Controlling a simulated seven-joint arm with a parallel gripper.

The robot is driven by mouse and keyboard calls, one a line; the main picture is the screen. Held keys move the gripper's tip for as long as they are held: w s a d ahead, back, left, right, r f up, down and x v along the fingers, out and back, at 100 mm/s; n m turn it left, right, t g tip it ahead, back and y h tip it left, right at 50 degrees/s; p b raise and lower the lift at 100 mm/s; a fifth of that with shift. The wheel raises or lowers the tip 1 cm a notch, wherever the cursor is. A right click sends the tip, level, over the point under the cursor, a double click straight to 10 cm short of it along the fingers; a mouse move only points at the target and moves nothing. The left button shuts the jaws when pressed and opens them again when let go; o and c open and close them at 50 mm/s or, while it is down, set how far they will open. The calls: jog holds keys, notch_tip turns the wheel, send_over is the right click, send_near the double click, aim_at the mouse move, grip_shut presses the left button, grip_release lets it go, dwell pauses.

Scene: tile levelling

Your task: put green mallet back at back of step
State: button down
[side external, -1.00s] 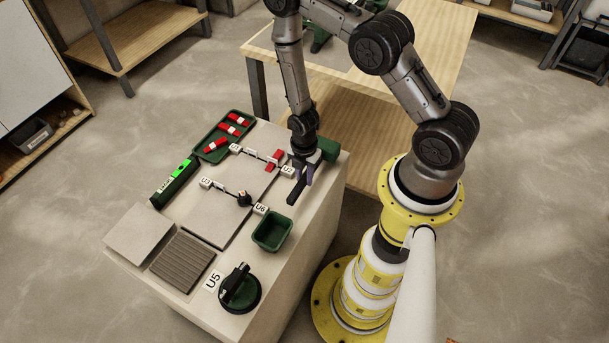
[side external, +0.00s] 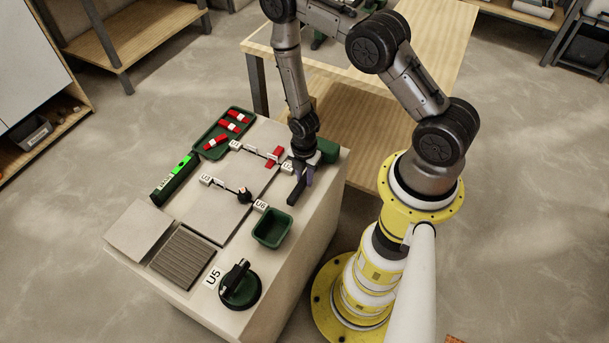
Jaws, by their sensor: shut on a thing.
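The green mallet lies near the back right edge of the pale step (side external: 318,200). Its green head (side external: 328,150) shows just right of my wrist, and a dark bar that looks like its handle (side external: 296,192) reaches toward the front. My gripper (side external: 304,173) points down over the mallet between head and handle end and is shut on it. The fingertips are partly hidden, and I cannot tell whether the mallet touches the step's top.
Left of my gripper are tiles with red wedges and labelled clips (side external: 273,156). A green tray (side external: 222,133) holds red wedges. A green level (side external: 175,180), an open green bin (side external: 273,228) and a round green suction cup (side external: 240,288) stand nearby.

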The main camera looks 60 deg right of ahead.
jog(key=shift+f, duration=0.35)
jog(key=shift+c, duration=1.4)
grip_release()
jog(key=shift+r, duration=4.05)
